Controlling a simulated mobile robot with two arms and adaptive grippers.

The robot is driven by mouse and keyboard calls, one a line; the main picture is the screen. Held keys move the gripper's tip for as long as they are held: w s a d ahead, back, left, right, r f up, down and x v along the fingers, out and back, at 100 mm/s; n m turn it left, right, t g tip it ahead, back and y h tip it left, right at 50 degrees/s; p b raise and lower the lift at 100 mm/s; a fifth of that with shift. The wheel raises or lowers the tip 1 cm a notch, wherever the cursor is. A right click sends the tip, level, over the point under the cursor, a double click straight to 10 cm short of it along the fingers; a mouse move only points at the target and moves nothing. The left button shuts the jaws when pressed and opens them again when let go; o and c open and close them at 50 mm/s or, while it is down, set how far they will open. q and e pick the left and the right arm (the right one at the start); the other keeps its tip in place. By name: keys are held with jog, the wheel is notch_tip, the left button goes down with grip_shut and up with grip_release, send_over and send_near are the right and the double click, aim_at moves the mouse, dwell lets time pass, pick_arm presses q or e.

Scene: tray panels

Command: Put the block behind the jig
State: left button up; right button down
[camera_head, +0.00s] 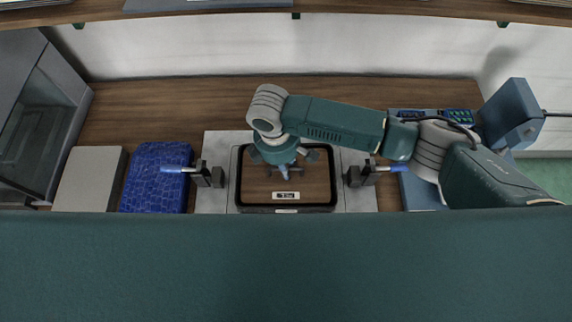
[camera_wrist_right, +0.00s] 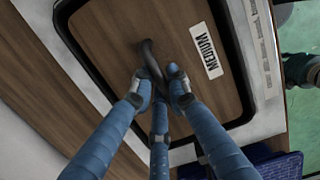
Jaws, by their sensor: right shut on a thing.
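The jig (camera_head: 357,196) is a pale grey plate on the wooden bench, with a black clamp on its left side (camera_head: 206,174) and another on its right (camera_head: 362,174). A black-rimmed tray (camera_head: 239,182) lies on it, with a brown wood panel (camera_head: 312,185) inside. My right gripper (camera_head: 284,175) reaches down over the panel. In the right wrist view its blue fingers (camera_wrist_right: 162,92) are shut on a dark handle (camera_wrist_right: 150,62) on the panel, beside a "MEDIUM" label (camera_wrist_right: 206,51). I cannot tell which thing is the block. My left gripper is out of view.
A blue textured slab (camera_head: 156,180) and a light grey slab (camera_head: 90,180) lie left of the jig. A blue-grey machine (camera_head: 512,110) stands at the right. A narrow strip of bench (camera_head: 190,95) is bare behind the jig, before the white wall.

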jog(key=shift+f, duration=0.15)
jog(key=c, duration=1.7)
grip_release()
